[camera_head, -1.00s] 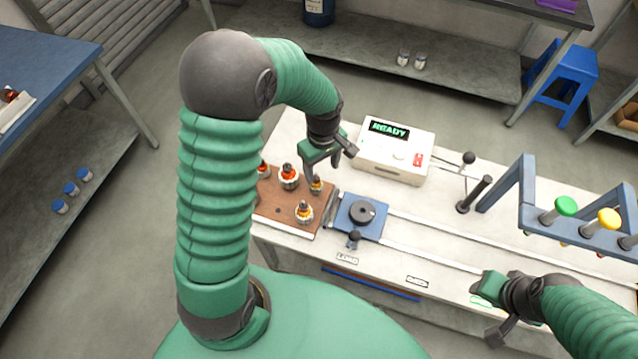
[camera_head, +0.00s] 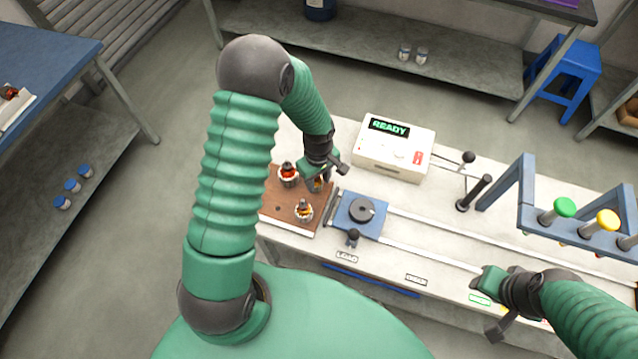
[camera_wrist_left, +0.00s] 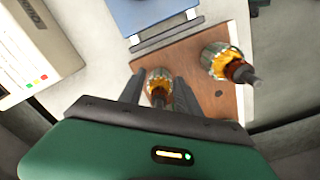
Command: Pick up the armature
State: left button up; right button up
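A brown wooden board (camera_head: 283,220) on the bench holds upright armatures with orange windings. One armature (camera_head: 288,175) stands at the back left of the board and another armature (camera_head: 304,211) at the front. My left gripper (camera_head: 322,173) is low over the board's right side, fingers apart. In the left wrist view, an armature (camera_wrist_left: 158,86) stands between its two fingers; a firm grip does not show. The front armature also appears right of the fingers (camera_wrist_left: 224,62). My right gripper (camera_head: 490,306) is open and empty near the bench's front edge.
A blue fixture (camera_head: 371,222) with a dark round part sits right of the board. A white box (camera_head: 395,155) reading READY stands behind it. A blue frame (camera_head: 527,190) with green and yellow knobs is at the right.

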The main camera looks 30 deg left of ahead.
pick_arm(q)
jog(key=shift+a+f, duration=0.2)
jog(key=shift+a, duration=0.55)
grip_shut()
jog(key=shift+d, duration=0.35)
notch_tip(320, 180, up, 10)
jog(key=shift+f+b, duration=0.25)
jog(key=shift+b, duration=0.05)
jog(key=shift+r, duration=0.35)
